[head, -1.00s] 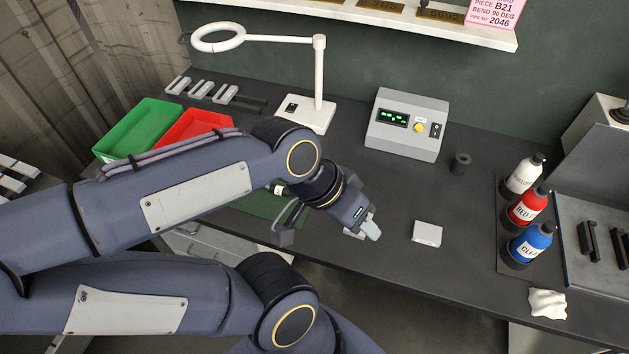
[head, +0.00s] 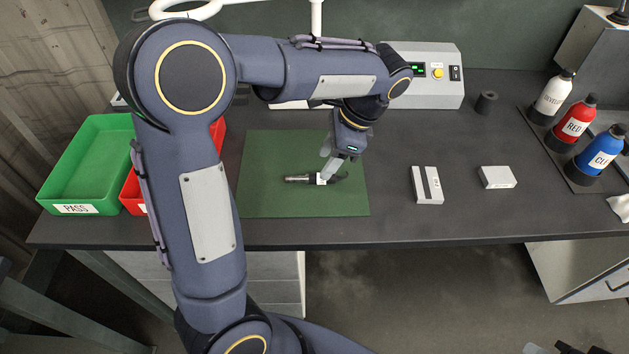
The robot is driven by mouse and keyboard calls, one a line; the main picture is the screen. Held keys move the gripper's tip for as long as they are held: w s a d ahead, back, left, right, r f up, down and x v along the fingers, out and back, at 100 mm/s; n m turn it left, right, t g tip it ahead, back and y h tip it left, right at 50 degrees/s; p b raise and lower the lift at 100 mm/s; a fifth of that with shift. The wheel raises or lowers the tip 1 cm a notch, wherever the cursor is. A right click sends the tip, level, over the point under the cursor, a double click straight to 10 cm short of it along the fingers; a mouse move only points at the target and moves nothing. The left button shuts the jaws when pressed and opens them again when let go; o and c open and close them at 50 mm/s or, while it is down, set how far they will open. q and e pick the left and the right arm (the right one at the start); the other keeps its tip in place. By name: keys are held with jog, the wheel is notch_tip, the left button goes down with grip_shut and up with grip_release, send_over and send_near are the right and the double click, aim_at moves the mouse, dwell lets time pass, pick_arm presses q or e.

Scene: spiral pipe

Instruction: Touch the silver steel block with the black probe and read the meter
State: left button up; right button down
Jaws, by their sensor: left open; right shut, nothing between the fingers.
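A dark rod with a pale band (head: 300,179), which looks like the black probe, lies on the green mat (head: 265,205). My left gripper (head: 338,173) is open above the rod's right end; fingers and rod overlap, so I cannot tell whether they touch. A small light-grey block (head: 497,177) and a longer grooved grey block (head: 427,186) lie right of the mat; I cannot tell which is the silver steel one. The grey meter box (head: 440,90) stands behind, its display partly covered by my arm.
A green PASS tray (head: 88,150) and a red tray (head: 130,192) stand left, the red one partly behind my arm. A black cup (head: 486,103) stands right of the meter. White, red (head: 575,122) and blue bottles stand far right. The front middle of the bench is clear.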

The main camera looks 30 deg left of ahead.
aim_at(317, 175)
pick_arm(q)
jog(key=x, duration=0.5)
jog(key=shift+w+f, duration=0.1)
jog(key=shift+f, duration=0.1)
jog(key=shift+c, duration=0.4)
grip_shut()
